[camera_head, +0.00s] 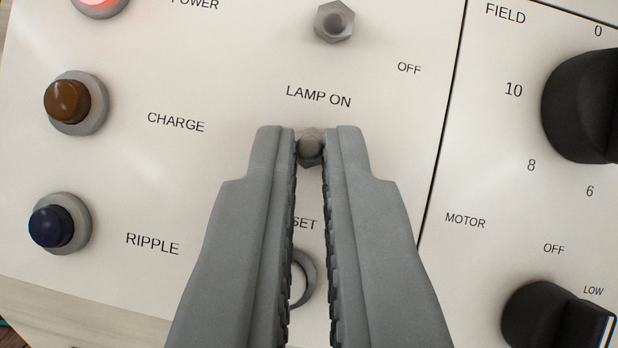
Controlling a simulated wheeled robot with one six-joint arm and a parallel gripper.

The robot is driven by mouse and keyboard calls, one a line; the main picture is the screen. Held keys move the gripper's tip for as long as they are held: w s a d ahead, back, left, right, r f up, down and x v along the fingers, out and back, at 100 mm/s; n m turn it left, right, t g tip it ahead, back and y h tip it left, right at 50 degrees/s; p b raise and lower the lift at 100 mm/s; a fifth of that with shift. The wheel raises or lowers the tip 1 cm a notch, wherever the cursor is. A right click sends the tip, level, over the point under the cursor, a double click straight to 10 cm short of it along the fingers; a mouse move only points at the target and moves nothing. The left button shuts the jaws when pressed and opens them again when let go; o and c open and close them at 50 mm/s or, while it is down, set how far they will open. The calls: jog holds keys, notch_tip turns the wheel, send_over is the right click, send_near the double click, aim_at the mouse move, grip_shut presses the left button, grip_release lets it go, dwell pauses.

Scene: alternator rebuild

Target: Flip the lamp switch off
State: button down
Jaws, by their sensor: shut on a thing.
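The lamp switch (311,148) is a small grey metal toggle on a pale control panel, just below the "LAMP ON" label. My gripper (311,138) reaches up from the bottom of the picture and is shut on the toggle, one fingertip on each side of it. The rounded end of the lever shows between the tips. The fingers hide the panel around it, and I cannot tell which way the lever leans.
Another toggle (334,21) is above, near an "OFF" label. A lit red lamp (97,3), an amber lamp (67,101) and a blue lamp (52,226) line the left. Black FIELD (582,105) and MOTOR (555,318) knobs stand out at right. A round metal part (304,277) is partly hidden below.

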jog(key=shift+w+f+n+t+y, duration=0.15)
jog(key=shift+f+t, duration=0.15)
jog(key=shift+t, duration=0.4)
jog(key=shift+s+f+n+t+y, duration=0.1)
jog(key=shift+f+t, duration=0.25)
jog(key=shift+t, duration=0.35)
jog(key=shift+w+f+n+t+y, duration=0.15)
jog(key=shift+f+t, duration=0.15)
jog(key=shift+t, duration=0.4)
jog(key=shift+s+t+y, duration=0.1)
jog(key=shift+t+y, duration=0.2)
jog(key=c, duration=1.6)
grip_release()
jog(key=shift+o, duration=0.2)
jog(key=shift+s, duration=0.1)
jog(key=v, duration=1.7)
jog(key=shift+s+f, duration=0.1)
jog(key=shift+s, duration=0.05)
